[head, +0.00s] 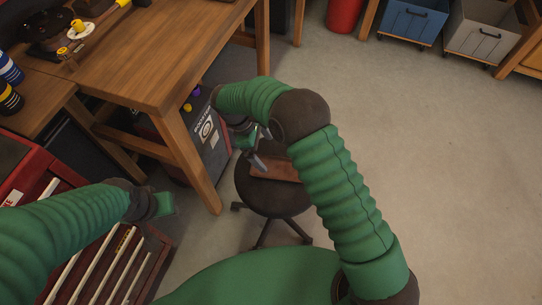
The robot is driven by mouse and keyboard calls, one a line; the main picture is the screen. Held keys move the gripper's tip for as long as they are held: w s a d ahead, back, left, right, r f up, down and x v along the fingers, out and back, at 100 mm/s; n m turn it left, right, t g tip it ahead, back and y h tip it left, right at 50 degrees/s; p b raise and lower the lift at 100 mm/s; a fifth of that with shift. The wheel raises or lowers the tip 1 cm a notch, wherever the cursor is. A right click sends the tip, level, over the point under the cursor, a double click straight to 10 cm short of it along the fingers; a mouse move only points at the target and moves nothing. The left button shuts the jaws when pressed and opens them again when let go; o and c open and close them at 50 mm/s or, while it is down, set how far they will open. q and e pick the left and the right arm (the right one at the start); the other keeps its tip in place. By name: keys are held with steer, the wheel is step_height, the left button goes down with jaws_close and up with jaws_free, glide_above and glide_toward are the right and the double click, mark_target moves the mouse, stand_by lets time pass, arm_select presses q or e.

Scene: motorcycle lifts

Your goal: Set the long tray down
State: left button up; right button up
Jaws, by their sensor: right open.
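A reddish-brown flat piece, which looks like the long tray (278,168), lies on the dark round seat of a stool (268,196). My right arm hides part of its far side. My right gripper (256,162) is open at the tray's left end, with its metal fingers close to it; I cannot tell whether they touch it. My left gripper (166,204) is at the lower left, above the red tool cabinet and away from the tray. Its fingers are too unclear to judge.
A wooden workbench (150,62) stands at the upper left, with a dark cabinet (208,138) under it. A red tool cabinet (22,182) is at the left. Blue (412,22) and grey (482,34) bins stand at the upper right. The floor (450,170) at right is clear.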

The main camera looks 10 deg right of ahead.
steer(key=s+d+r+m+t+y, duration=0.2)
steer(key=s+d+r+m, duration=0.2)
steer(key=s, duration=0.4)
steer(key=s+d+r+m+t+y, duration=0.2)
steer(key=s+d+r+m, duration=0.3)
steer(key=s+m, duration=0.4)
steer(key=shift+d+r+m, duration=0.3)
steer(key=shift+d, duration=0.15)
steer(key=shift+s, duration=0.1)
steer(key=shift+c, duration=0.4)
